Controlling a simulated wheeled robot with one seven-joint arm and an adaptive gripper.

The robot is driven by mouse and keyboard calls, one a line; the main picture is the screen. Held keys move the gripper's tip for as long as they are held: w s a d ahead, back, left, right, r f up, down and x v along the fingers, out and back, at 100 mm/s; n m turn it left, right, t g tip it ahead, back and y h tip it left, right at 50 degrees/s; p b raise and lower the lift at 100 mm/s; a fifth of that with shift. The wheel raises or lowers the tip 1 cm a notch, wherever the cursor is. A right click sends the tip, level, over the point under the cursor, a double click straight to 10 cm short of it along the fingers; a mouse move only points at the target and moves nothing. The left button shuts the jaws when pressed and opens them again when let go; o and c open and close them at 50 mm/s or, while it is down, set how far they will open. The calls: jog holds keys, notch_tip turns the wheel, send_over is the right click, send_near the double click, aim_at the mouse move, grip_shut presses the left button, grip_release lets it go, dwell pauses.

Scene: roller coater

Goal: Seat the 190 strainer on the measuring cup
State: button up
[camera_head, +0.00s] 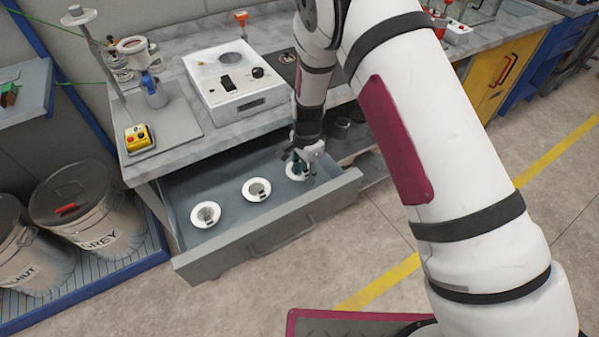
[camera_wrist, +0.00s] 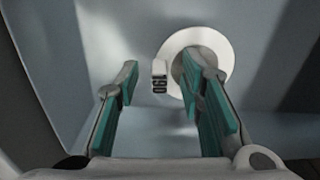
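The strainer marked 190 shows in the wrist view as a white round rim (camera_wrist: 222,48) with a small "190" tag (camera_wrist: 159,77) at its left. In the head view it appears to be the rightmost white disc (camera_head: 291,172) in the drawer. My gripper (camera_head: 301,163) is over it. In the wrist view my gripper (camera_wrist: 160,76) is open, with the tag between its teal-padded fingers. The right finger overlaps the disc and hides part of its centre; I cannot tell whether it touches. A blue-handled vessel (camera_head: 155,92), possibly the measuring cup, stands on the bench at the left stand.
The open grey drawer (camera_head: 240,243) also holds two more white strainers, a middle one (camera_head: 256,189) and a left one (camera_head: 206,214). Drawer walls surround my gripper. A white instrument (camera_head: 235,80) and a yellow button box (camera_head: 138,138) stand on the bench above.

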jog(key=shift+c, duration=0.6)
grip_shut()
